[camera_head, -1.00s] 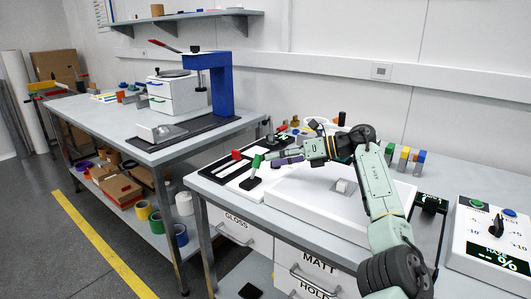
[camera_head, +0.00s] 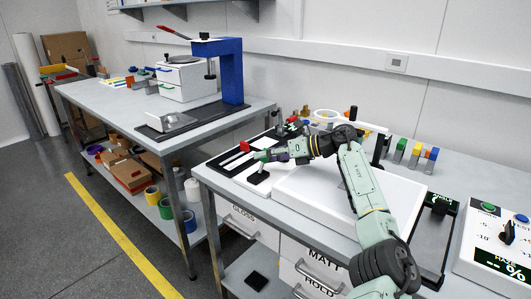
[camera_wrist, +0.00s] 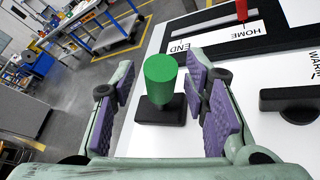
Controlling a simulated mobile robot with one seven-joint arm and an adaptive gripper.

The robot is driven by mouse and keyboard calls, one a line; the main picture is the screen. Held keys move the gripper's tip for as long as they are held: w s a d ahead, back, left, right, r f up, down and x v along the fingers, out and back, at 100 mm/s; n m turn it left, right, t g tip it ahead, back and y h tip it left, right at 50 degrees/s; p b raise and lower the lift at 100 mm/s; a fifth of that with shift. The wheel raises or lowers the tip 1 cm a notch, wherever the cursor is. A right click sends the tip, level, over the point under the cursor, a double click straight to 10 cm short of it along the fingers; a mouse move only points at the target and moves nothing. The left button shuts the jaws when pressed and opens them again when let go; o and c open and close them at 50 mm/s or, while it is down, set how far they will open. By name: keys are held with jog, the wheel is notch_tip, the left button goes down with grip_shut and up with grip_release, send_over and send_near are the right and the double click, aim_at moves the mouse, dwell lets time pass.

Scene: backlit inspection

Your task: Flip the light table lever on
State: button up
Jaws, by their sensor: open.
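The lever has a green cylindrical knob (camera_wrist: 160,72) on a black base (camera_wrist: 160,112), set on a white panel. In the head view, its knob (camera_head: 262,156) is at my fingertips and its black base (camera_head: 258,178) shows below. My gripper (camera_wrist: 160,88) is open, with a purple-padded finger on either side of the knob. I see gaps between the knob and both pads. The white light table (camera_head: 318,200) lies to the right of the lever, partly covered by my arm. I cannot tell whether it is lit.
A red slider knob (camera_wrist: 241,10) marked HOME and END and a black rotary knob (camera_wrist: 298,103) sit right of the lever in the wrist view. Small coloured blocks (camera_head: 415,155) stand behind the light table. A control box (camera_head: 495,235) is at the right.

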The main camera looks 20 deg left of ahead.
jog(key=shift+a+f, duration=0.1)
jog(key=shift+a, duration=0.05)
grip_shut()
dwell(0.5)
dwell(0.4)
